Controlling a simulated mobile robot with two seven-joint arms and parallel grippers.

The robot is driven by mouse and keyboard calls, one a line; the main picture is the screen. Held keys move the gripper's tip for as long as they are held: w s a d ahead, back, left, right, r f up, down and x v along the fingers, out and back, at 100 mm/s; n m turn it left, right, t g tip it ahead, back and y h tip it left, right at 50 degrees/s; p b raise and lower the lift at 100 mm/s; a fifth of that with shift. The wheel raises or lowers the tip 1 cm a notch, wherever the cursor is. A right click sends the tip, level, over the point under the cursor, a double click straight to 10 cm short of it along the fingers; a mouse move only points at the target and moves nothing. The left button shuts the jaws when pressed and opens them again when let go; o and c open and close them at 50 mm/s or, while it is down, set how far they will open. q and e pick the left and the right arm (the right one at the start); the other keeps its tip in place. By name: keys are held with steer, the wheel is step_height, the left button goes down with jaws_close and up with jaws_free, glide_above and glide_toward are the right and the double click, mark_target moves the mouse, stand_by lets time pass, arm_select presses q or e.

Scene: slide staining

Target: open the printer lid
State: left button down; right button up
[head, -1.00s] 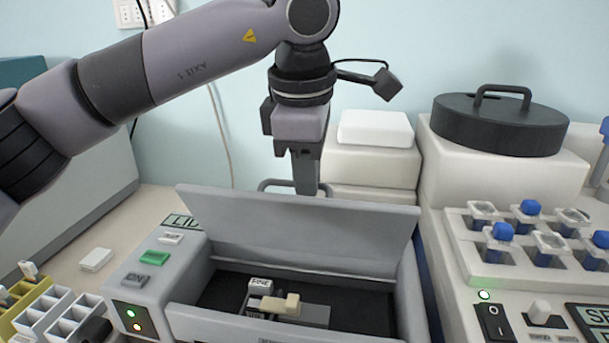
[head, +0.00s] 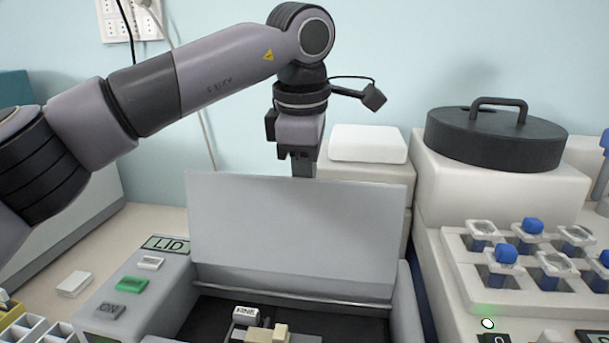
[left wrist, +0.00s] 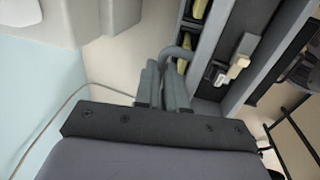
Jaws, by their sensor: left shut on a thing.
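The printer (head: 165,300) has a grey lid (head: 295,235) that stands raised and close to upright, hinged at the back of the dark bay (head: 205,312). My left gripper (head: 302,165) is behind the lid, with its fingertips hidden by it in the head view. In the left wrist view my left gripper (left wrist: 163,88) is shut on the lid's grey loop handle (left wrist: 177,52). The inside of the bay shows a small labelled block (head: 245,314) and a cream piece (head: 280,331). My right gripper is not in view.
To the right stand a white box (head: 368,144), a black round lid with a handle (head: 495,138) and a rack of blue-capped vials (head: 450,262).

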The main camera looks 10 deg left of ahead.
arm_select(q)
steer(key=shift+w+a+f, duration=0.1)
steer(key=shift+w+f, duration=0.15)
steer(key=c, duration=1.3)
jaws_free()
steer(key=shift+c, duration=0.2)
steer(key=shift+o, duration=0.7)
steer(key=shift+w+f, duration=0.1)
steer(key=shift+w, duration=0.05)
step_height(320, 180, up, 8)
steer(key=s, duration=0.1)
steer(key=shift+s, duration=0.35)
